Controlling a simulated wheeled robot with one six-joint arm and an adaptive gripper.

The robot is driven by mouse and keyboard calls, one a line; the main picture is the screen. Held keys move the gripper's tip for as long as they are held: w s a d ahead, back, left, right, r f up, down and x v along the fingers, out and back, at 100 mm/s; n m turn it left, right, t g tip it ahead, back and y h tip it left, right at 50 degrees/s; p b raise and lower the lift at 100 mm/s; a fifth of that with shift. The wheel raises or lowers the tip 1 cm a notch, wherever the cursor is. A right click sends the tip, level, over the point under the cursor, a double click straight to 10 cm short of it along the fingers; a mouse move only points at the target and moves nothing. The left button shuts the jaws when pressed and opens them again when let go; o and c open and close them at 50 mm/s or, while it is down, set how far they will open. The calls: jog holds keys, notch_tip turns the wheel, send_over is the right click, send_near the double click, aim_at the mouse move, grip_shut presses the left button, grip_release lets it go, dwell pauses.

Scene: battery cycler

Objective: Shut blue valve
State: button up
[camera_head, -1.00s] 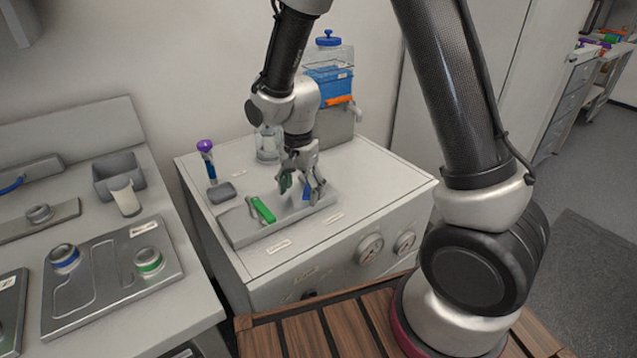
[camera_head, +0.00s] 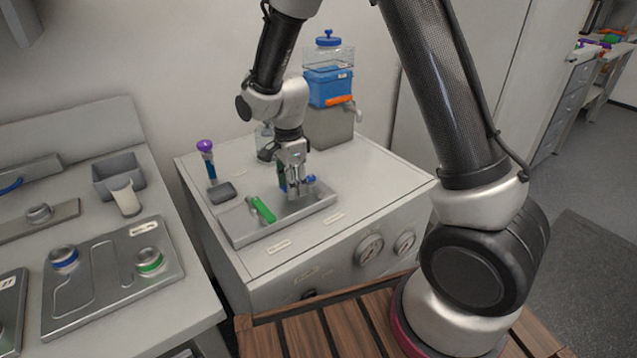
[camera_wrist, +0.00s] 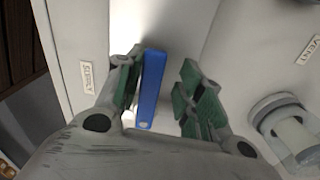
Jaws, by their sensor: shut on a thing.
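The blue valve's handle (camera_wrist: 151,88) is a flat blue bar between my fingers in the wrist view. My gripper (camera_wrist: 162,76) is shut on it; the left finger pad lies against the bar, while a gap shows by the right one. In the head view my gripper (camera_head: 295,190) points down over the right part of the shallow metal tray (camera_head: 240,238). Only a blue end (camera_head: 310,179) of the handle shows beside the fingers there; the valve body is hidden.
A green valve handle (camera_head: 263,209) lies in the tray left of my gripper. A purple-topped tube (camera_head: 207,160) and a blue container (camera_head: 329,86) stand behind. A "VENT" label (camera_wrist: 308,48) shows in the wrist view.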

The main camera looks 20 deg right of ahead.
jog(key=shift+w+r, duration=0.15)
jog(key=shift+w, duration=0.05)
notch_tip(320, 180, up, 8)
dwell(0.6)
